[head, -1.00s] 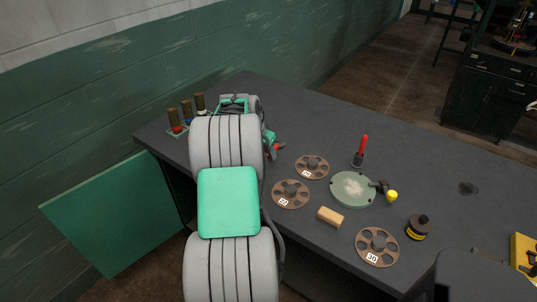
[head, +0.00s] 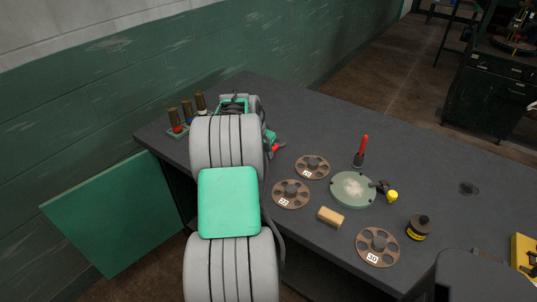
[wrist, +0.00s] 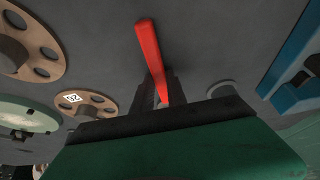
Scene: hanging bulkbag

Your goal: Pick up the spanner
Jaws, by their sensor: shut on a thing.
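The spanner (wrist: 148,52) shows as a long red bar in the wrist view. Its near end lies between the dark fingers of my gripper (wrist: 158,92), which is shut on it. Its far end sticks out past the fingertips over the dark bench top. In the head view my arm hides most of the gripper and spanner; only a small red bit (head: 275,148) shows at the arm's right side, just above the bench. I cannot tell whether the spanner touches the bench.
Brown discs (head: 312,167), a green dish (head: 353,203), a wooden block (head: 330,217), a dark jar (head: 418,228) and an upright red-handled tool (head: 363,146) stand to the right. A rack of tubes (head: 178,131) stands by the wall. A blue object (wrist: 291,68) lies right in the wrist view.

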